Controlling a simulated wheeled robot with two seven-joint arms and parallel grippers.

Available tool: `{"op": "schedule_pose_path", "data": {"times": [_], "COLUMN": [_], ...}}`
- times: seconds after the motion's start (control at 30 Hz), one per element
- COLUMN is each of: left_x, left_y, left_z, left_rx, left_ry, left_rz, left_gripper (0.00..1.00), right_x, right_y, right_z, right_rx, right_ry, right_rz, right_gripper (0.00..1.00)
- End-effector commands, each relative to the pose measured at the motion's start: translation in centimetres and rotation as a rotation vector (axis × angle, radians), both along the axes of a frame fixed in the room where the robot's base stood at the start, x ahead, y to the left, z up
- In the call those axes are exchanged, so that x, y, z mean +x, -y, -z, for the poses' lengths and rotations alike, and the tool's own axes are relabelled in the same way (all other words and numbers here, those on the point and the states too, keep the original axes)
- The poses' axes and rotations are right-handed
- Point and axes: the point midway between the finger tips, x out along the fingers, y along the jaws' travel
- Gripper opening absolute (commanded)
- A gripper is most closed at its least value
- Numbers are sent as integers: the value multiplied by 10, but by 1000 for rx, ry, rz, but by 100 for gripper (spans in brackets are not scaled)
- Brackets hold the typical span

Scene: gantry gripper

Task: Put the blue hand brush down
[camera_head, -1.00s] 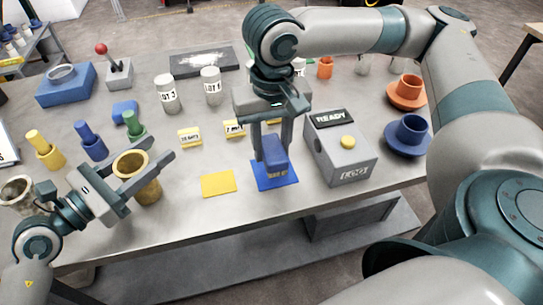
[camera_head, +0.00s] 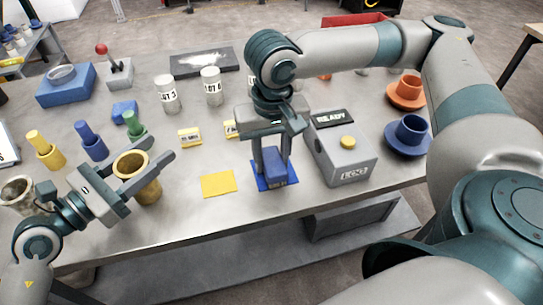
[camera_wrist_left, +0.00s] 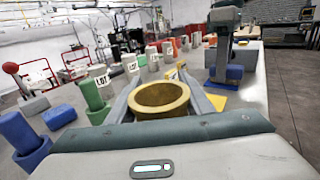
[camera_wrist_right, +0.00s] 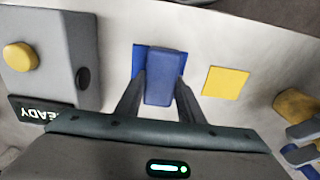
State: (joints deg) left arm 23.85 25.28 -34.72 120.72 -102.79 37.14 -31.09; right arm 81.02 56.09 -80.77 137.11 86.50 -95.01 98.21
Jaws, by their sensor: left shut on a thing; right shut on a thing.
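The blue hand brush (camera_head: 275,161) is between the two fingers of my right gripper (camera_head: 273,168), which is shut on it. It stands over the blue mat (camera_head: 262,184), at or just above its surface; contact is hard to tell. In the right wrist view the brush (camera_wrist_right: 165,78) lies between the fingers and covers much of the blue mat (camera_wrist_right: 139,56). My left gripper (camera_head: 157,150) is shut on a brass cup (camera_head: 149,190) at the table's front left; the cup also shows in the left wrist view (camera_wrist_left: 160,97).
A grey box with a yellow button (camera_head: 347,142) stands close right of the blue mat. A yellow mat (camera_head: 218,184) lies to its left. Small yellow labels (camera_head: 190,138), white jars (camera_head: 211,86) and a blue block (camera_head: 125,108) are further back. Blue (camera_head: 410,135) and orange cups stand at right.

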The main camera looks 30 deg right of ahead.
Motion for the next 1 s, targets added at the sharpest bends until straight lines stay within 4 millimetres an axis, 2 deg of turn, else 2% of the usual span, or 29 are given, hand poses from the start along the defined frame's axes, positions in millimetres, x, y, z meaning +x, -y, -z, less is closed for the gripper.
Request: {"op": "schedule_pose_path", "data": {"times": [0.07, 0.1, 0.17, 0.5, 0.67, 0.87, 1.0], "left_x": [0, 0, 0, 0, 0, 0, 0], "left_y": [0, 0, 0, 0, 0, 0, 0], "left_z": [0, 0, 0, 0, 0, 0, 0], "left_rx": [0, 0, 0, 0, 0, 0, 0], "left_ry": [0, 0, 0, 0, 0, 0, 0], "left_rz": [0, 0, 0, 0, 0, 0, 0], "left_gripper": [24, 24, 24, 24, 24, 24, 24], "right_x": [0, 0, 0, 0, 0, 0, 0], "right_y": [0, 0, 0, 0, 0, 0, -1], "right_z": [2, 3, 2, 1, -5, -29, -54], "right_rx": [0, 0, 0, 0, 0, 0, 1], "right_ry": [-1, -1, -1, 0, 1, 3, 4], "right_rz": [0, 0, 0, 0, 0, 0, 0], "right_gripper": [6, 39, 53, 53, 53, 53, 53]}}
